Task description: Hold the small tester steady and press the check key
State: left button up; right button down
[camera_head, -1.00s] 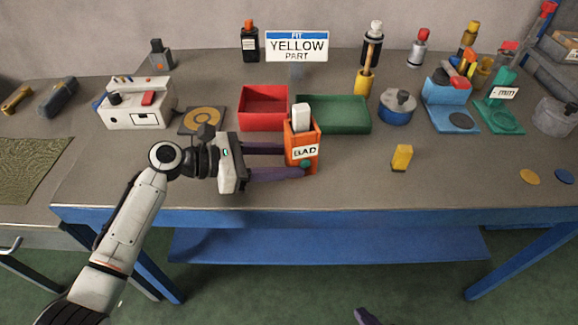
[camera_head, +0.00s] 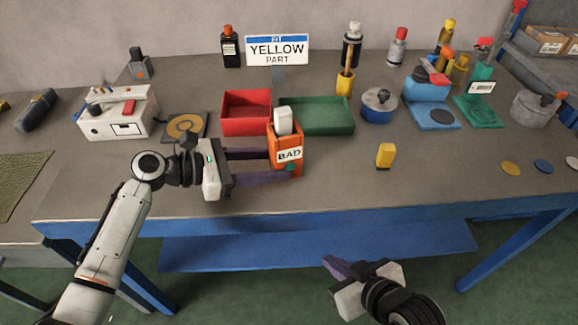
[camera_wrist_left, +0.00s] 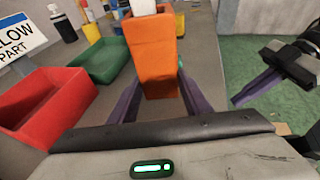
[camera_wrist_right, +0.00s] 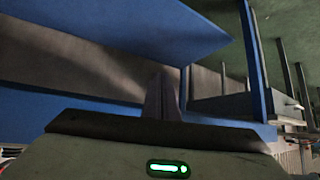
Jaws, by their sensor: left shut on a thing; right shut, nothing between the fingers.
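The small tester is an orange upright box (camera_head: 272,136) with a white block (camera_head: 283,120) on top, a label reading BAD, and a small green round spot (camera_head: 291,167) low on its front. My left gripper (camera_head: 284,163) is shut on it from the left, purple fingers on either side. The left wrist view shows the orange body (camera_wrist_left: 152,60) between the fingers. Which part is the check key, I cannot tell for certain. My right gripper (camera_head: 331,263) is shut and empty, low in front of the table's front edge, apart from the tester. Its closed fingers show in the right wrist view (camera_wrist_right: 163,97).
Red tray (camera_head: 224,126) and green tray (camera_head: 345,126) stand behind the tester, below a YELLOW PART sign (camera_head: 277,50). A yellow block (camera_head: 385,155) stands to the right. The front table edge (camera_head: 400,209) lies between my right gripper and the tabletop. Table front right of the tester is mostly clear.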

aim_at(290, 167)
jog(key=w+a+r+n, duration=0.1)
jog(key=a+r+n, duration=0.1)
jog(key=r, duration=0.6)
jog(key=a+r+n+y, duration=0.1)
jog(key=a+r+n, duration=0.1)
jog(key=r, duration=0.6)
jog(key=shift+w+a+r+n+g, duration=0.2)
jog(key=shift+w+a+n+g, duration=0.15)
jog(key=shift+n, duration=0.55)
jog(key=shift+w+a, duration=0.35)
jog(key=shift+w, duration=1.1)
jog(key=shift+w+a, duration=0.35)
jog(key=shift+w, duration=1.05)
jog(key=shift+w+a, duration=0.35)
jog(key=shift+w, duration=1.1)
jog(key=shift+w, duration=0.1)
jog(key=shift+w+a, duration=0.1)
jog(key=shift+w, duration=0.2)
